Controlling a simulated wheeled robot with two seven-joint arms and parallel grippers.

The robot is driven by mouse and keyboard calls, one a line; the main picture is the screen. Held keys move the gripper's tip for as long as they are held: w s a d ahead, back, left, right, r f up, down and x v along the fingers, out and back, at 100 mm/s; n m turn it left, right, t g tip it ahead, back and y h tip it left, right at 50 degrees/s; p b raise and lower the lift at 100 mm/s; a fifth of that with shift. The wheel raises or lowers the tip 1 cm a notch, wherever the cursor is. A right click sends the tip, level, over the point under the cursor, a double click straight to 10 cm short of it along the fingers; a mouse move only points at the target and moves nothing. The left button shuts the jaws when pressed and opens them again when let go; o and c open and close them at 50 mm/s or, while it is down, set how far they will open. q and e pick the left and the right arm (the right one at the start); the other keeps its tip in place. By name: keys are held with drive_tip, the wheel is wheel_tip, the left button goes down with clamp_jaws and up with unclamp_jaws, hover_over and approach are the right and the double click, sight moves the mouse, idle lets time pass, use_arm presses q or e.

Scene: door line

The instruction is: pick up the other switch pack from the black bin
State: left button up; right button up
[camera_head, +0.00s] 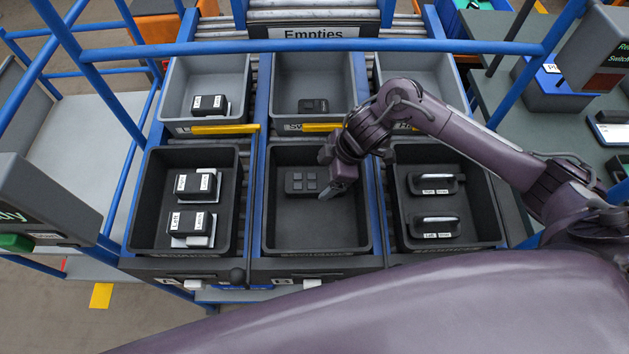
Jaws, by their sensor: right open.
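A dark switch pack (299,182) with several square buttons lies flat in the middle black bin (290,240), near its back left. Another dark switch pack (313,106) lies in the middle grey bin (290,75) behind it. My right gripper (327,190) is over the middle black bin, just right of the nearer switch pack, pointing down. It is open and appears empty. Whether its fingers touch the pack cannot be told. My right arm hides part of the bin's right back corner. My left gripper is not in view.
The left black bin (148,215) holds two packs labelled Left and Right. The right black bin (480,210) holds two door handles. Grey bins stand behind, under an "Empties" sign (313,32). Blue rails (250,190) separate the bins. The front of the middle black bin is clear.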

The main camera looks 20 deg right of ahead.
sight(318, 181)
drive_tip(key=shift+p+x, duration=0.35)
drive_tip(key=shift+x, duration=2.25)
drive_tip(key=shift+d+f, duration=0.1)
drive_tip(key=shift+f, duration=0.05)
drive_tip(key=shift+c, duration=0.3)
drive_tip(key=c, duration=1)
drive_tip(key=shift+c, duration=0.4)
